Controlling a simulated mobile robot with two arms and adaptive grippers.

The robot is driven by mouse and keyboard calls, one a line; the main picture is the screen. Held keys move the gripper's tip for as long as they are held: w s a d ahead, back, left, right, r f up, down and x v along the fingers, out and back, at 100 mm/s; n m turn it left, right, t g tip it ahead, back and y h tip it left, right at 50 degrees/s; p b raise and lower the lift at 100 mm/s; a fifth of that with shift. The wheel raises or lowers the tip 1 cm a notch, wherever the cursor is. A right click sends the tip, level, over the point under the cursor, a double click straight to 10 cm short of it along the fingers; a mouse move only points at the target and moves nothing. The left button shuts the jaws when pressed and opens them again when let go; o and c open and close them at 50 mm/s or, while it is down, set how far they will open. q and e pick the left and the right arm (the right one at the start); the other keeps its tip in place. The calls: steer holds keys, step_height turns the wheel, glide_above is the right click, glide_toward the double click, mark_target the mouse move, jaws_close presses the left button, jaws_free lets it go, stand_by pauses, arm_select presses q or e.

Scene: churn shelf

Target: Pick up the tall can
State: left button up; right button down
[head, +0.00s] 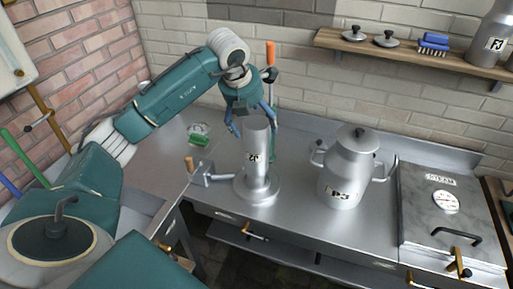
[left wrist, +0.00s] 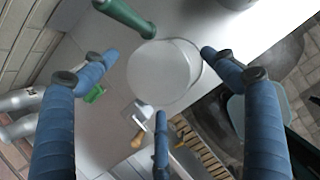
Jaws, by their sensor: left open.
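A tall, straight silver can (head: 257,150) with a dark label stands upright on a round metal base (head: 262,193) on the steel counter. My left gripper (head: 252,117) is open at the can's top, pointing down, its blue fingers spread behind and beside it. In the left wrist view the can's round pale top (left wrist: 160,73) lies between the spread fingers of the gripper (left wrist: 158,78). I cannot tell whether any finger touches the can. My right gripper is not in view.
A lidded churn (head: 345,175) marked P3 stands right of the can. A steel box with a gauge (head: 445,202) is farther right. A wooden-handled fitting (head: 205,176) is left of the base. A green brush (head: 199,139) lies behind. A shelf (head: 400,55) hangs on the wall.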

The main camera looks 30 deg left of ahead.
arm_select(q)
steer(key=shift+p+x, duration=0.4)
steer(key=shift+x, duration=0.7)
steer(key=shift+w+a+f, duration=0.1)
steer(key=shift+f, duration=0.35)
steer(key=shift+r, duration=0.1)
steer(key=c, duration=1.9)
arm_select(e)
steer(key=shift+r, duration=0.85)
arm_select(q)
steer(key=shift+r, duration=0.15)
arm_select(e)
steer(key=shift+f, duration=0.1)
